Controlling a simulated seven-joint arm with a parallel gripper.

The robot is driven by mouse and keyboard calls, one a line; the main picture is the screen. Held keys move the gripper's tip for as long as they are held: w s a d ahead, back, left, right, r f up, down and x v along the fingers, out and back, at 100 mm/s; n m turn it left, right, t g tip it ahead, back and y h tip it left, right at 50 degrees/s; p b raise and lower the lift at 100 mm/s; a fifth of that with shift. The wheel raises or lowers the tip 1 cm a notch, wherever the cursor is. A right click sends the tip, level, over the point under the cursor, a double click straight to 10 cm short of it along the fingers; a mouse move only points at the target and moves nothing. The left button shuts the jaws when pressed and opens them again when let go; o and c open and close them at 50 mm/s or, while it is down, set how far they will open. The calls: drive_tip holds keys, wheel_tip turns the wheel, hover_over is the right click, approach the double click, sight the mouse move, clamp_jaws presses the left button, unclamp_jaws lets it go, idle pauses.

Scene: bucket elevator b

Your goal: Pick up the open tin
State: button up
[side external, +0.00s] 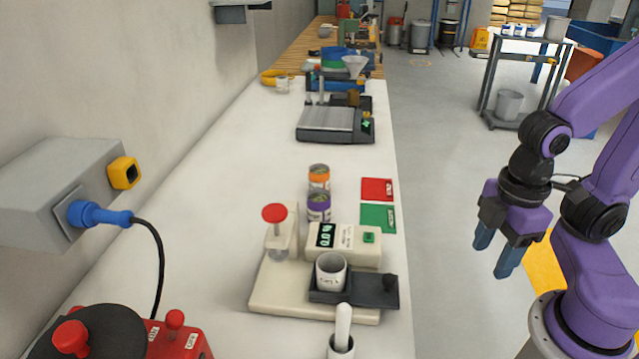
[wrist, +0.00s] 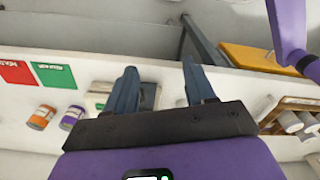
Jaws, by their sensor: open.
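Two small tins stand one behind the other on the white bench. The rear one has an orange band (side external: 319,178) and the front one a purple band (side external: 318,208). The orange tin (wrist: 42,117) and purple tin (wrist: 71,118) also show at the left of the wrist view. I cannot tell from their small tops which is open. My gripper (side external: 496,250) hangs over the floor side, right of the bench and apart from both tins. Its two blue fingers are spread and empty, which also shows in the wrist view (wrist: 162,86).
A red card (side external: 377,189) and a green card (side external: 378,217) lie right of the tins. A cream tester (side external: 343,246) holding a white cup (side external: 331,272) stands in front. A scale (side external: 330,124) stands behind. Bare bench lies left of the tins.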

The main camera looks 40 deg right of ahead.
drive_tip(key=o, duration=0.7)
drive_tip(key=shift+c, duration=0.2)
drive_tip(key=shift+w, duration=0.1)
drive_tip(key=w+a+r+m+t, duration=0.15)
drive_tip(key=w+a+m, duration=0.35)
drive_tip(key=w, duration=0.6)
drive_tip(key=m+t+h, duration=0.2)
drive_tip(key=m+h, duration=0.1)
drive_tip(key=m, duration=1.3)
hover_over(319, 178)
drive_tip(key=s+a, duration=0.3)
drive_tip(key=s, duration=0.1)
drive_tip(key=shift+g, duration=0.25)
drive_tip(key=shift+w+d+r+x, duration=0.1)
drive_tip(key=shift+w+d+x, duration=0.1)
drive_tip(key=shift+x, duration=2.8)
drive_tip(key=shift+w+d+r+x, duration=0.1)
drive_tip(key=shift+w+x, duration=0.15)
drive_tip(key=shift+x, duration=2.7)
drive_tip(key=shift+w+d+r+x, duration=0.1)
drive_tip(key=shift+w+x, duration=0.1)
drive_tip(key=shift+x, duration=2.8)
